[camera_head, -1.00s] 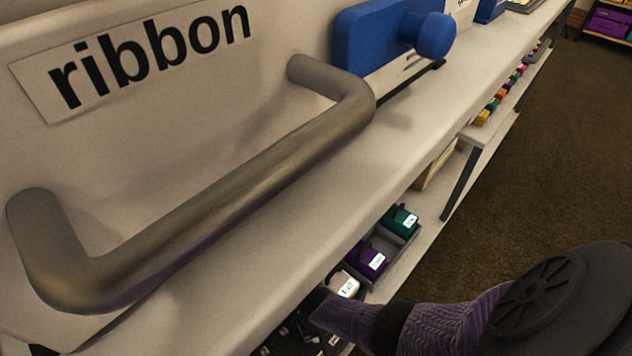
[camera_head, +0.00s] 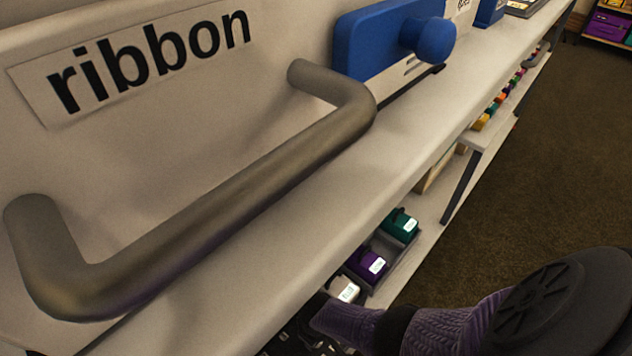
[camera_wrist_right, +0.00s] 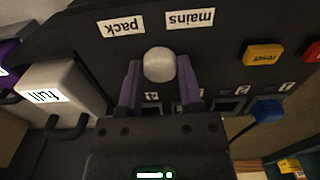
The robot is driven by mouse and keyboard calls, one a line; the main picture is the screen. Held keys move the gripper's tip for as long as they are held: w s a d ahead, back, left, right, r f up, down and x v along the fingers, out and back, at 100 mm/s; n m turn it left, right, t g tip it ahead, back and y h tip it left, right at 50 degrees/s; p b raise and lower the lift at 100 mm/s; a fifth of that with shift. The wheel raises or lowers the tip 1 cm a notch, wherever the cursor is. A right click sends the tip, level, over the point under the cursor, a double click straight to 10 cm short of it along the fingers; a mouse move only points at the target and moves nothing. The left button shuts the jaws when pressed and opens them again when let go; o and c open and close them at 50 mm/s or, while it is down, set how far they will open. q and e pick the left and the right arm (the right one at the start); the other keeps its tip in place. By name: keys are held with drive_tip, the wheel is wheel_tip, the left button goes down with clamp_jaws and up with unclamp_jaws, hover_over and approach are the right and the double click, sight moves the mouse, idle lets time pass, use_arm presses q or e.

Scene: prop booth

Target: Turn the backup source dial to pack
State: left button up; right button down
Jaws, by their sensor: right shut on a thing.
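The dial's pale round knob (camera_wrist_right: 160,64) sits on a dark panel (camera_wrist_right: 225,50) in the right wrist view. Two labels show upside down above it: "pack" (camera_wrist_right: 121,27) to the left and "mains" (camera_wrist_right: 190,18) to the right. My right gripper (camera_wrist_right: 159,76) is shut on the knob, with a purple finger on each side. I cannot tell which label the dial points at. In the head view my right arm reaches in at the lower right, and the dial is hidden below the counter. My left gripper is not in view.
A white block marked "full" (camera_wrist_right: 60,95) is beside the panel, left of my gripper. A yellow reset button (camera_wrist_right: 263,56) and a blue plug (camera_wrist_right: 267,111) are to the right. In the head view a counter (camera_head: 300,220) with a large metal handle (camera_head: 235,190) overhangs the lower shelf.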

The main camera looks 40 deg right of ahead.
drive_tip(key=shift+c, duration=1.3)
unclamp_jaws()
drive_tip(key=shift+r, duration=0.2)
wheel_tip(320, 180, up, 4)
drive_tip(key=p, duration=0.3)
drive_tip(key=shift+w+p, duration=0.15)
drive_tip(key=shift+p, duration=0.2)
use_arm(q)
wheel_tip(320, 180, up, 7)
drive_tip(key=p, duration=0.4)
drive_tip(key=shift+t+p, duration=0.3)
drive_tip(key=shift+p, duration=0.05)
use_arm(e)
drive_tip(key=r, duration=0.5)
drive_tip(key=shift+s+r, duration=0.2)
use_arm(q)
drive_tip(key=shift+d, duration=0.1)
